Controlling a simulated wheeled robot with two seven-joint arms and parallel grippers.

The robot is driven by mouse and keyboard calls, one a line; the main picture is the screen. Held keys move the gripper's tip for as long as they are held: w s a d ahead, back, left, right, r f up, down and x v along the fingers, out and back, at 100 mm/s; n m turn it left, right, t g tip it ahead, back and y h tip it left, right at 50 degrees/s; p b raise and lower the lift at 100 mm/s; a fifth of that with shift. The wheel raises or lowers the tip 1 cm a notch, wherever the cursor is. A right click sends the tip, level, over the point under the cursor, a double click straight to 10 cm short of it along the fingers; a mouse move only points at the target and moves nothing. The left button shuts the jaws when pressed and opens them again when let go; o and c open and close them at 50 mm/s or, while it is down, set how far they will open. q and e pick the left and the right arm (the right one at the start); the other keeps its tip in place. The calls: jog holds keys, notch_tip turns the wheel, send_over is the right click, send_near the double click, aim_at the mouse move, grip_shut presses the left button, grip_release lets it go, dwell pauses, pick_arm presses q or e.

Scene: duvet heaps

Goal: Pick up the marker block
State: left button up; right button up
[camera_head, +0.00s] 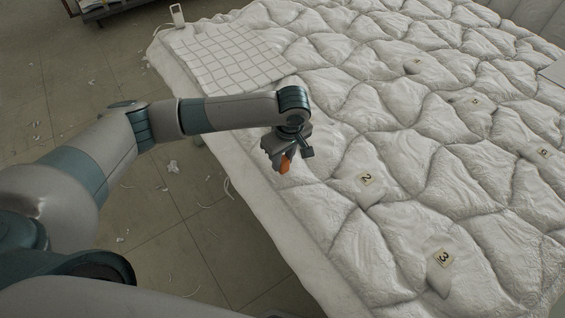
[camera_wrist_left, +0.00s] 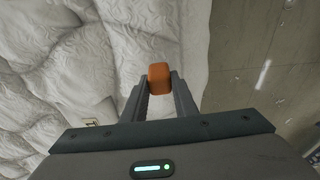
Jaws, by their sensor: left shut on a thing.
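An orange block (camera_head: 285,166) is between the fingertips of my left gripper (camera_head: 281,155), near the left edge of the white quilted duvet (camera_head: 340,180). In the left wrist view the orange block (camera_wrist_left: 159,77) sits at the ends of both fingers of my left gripper (camera_wrist_left: 160,88), which are shut on it. The duvet edge lies behind it. Whether the block touches the duvet I cannot tell. My right gripper is not in view.
Numbered tags lie on the duvet, among them tag 2 (camera_head: 367,179) and tag 3 (camera_head: 444,258). A checked cloth (camera_head: 228,58) lies at the far left corner. The tiled floor (camera_head: 190,200) beside the bed has scattered white scraps.

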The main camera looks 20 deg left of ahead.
pick_arm(q)
notch_tip(320, 180, up, 2)
jog(key=shift+w+r+b, duration=0.1)
jog(key=shift+r+b, duration=0.15)
jog(key=shift+b, duration=0.3)
jog(key=s+d+r+b, duration=0.1)
jog(key=s+d+r, duration=0.1)
jog(key=d, duration=0.3)
jog(key=s+d+r, duration=0.3)
jog(key=d+r, duration=0.2)
jog(key=shift+d+b, duration=0.35)
jog(key=shift+b, duration=0.05)
jog(key=shift+w+r, duration=0.1)
jog(key=s+a+r+m+b, duration=0.1)
jog(key=a+r+m, duration=0.3)
jog(key=a, duration=0.3)
jog(key=s+a+r+m+h+b, duration=0.1)
jog(key=a+r+m, duration=0.4)
jog(key=a+m, duration=0.1)
jog(key=shift+a+r+m+t, duration=0.15)
jog(key=shift+a+m+t, duration=0.25)
jog(key=shift+a, duration=0.4)
jog(key=shift+d, duration=0.1)
